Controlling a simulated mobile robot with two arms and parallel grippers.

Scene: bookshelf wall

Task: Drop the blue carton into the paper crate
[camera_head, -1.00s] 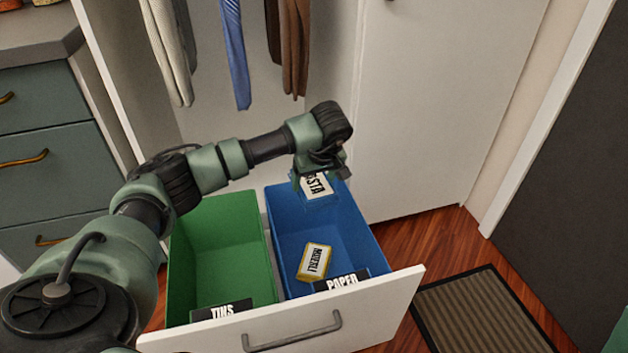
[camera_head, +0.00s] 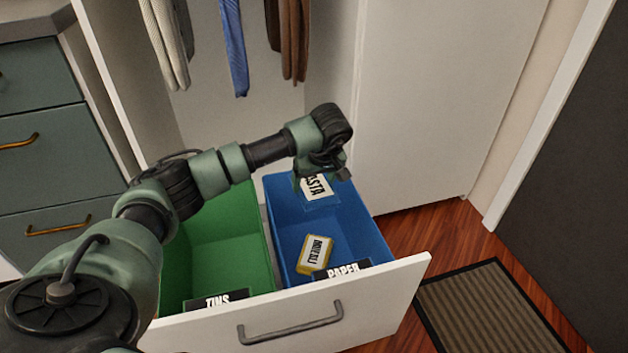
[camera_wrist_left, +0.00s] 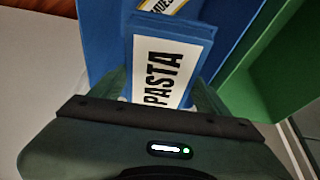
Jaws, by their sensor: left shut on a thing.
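The blue carton (camera_head: 318,188), with a white label reading PASTA, hangs below my left gripper (camera_head: 321,172). In the left wrist view the carton (camera_wrist_left: 166,62) sits between the two fingers of the gripper (camera_wrist_left: 160,95), which is shut on it. The paper crate (camera_head: 353,229) is the blue bin on the right of the pulled-out drawer, with a PAPER label at its front. The carton is over the back part of this crate; its exact height above the floor of the crate is hard to tell. My right gripper is not in view.
A yellow-edged muesli box (camera_head: 315,256) lies in the paper crate near its front. The green tins crate (camera_head: 231,255) stands to its left. The white drawer front (camera_head: 385,300) with its handle closes the near side. A striped mat (camera_head: 489,310) lies on the floor at right.

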